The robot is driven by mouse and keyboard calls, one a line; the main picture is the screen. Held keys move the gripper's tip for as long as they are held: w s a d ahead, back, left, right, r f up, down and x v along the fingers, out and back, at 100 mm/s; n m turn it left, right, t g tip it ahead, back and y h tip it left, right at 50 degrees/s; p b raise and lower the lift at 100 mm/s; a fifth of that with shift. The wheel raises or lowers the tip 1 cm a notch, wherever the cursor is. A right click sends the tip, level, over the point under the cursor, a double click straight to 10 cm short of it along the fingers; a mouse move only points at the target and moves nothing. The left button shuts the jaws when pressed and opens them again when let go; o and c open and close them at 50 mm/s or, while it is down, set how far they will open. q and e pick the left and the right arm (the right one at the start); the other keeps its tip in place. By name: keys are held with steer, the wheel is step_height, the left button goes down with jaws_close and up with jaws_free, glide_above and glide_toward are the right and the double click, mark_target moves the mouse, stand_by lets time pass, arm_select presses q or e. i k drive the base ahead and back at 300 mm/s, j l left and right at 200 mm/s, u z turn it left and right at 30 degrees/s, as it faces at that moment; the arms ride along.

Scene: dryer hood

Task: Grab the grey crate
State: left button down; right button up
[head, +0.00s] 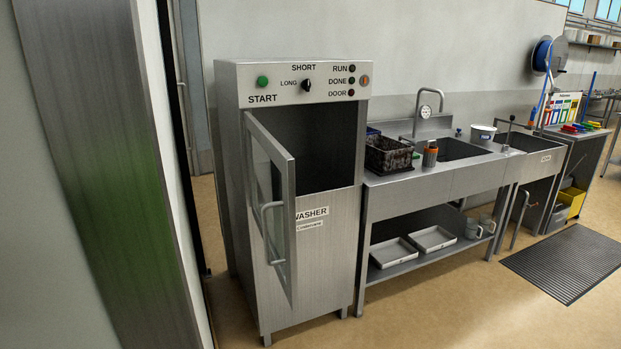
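I see a dark, mottled crate (388,155) on the left end of the steel sink counter, right beside the washer; it looks more black-brown than plain grey. A small grey bin (556,219) sits low at the far right, below a yellow bin (571,200); I cannot tell whether it is a crate. Neither of my grippers is in view.
The washer (330,245) stands front centre with its glazed door (272,200) swung open toward me. The sink counter (437,183) has trays (433,238) on its lower shelf. A wall edge (95,180) fills the left. Floor is clear around a dark mat (566,262).

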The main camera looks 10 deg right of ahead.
mark_target(384, 154)
steer(key=i+l+z, duration=0.1)
steer(key=i+l, duration=0.35)
steer(key=l, duration=0.15)
steer(key=i+l, duration=0.5)
steer(key=l+z, duration=0.05)
steer(key=l, duration=0.05)
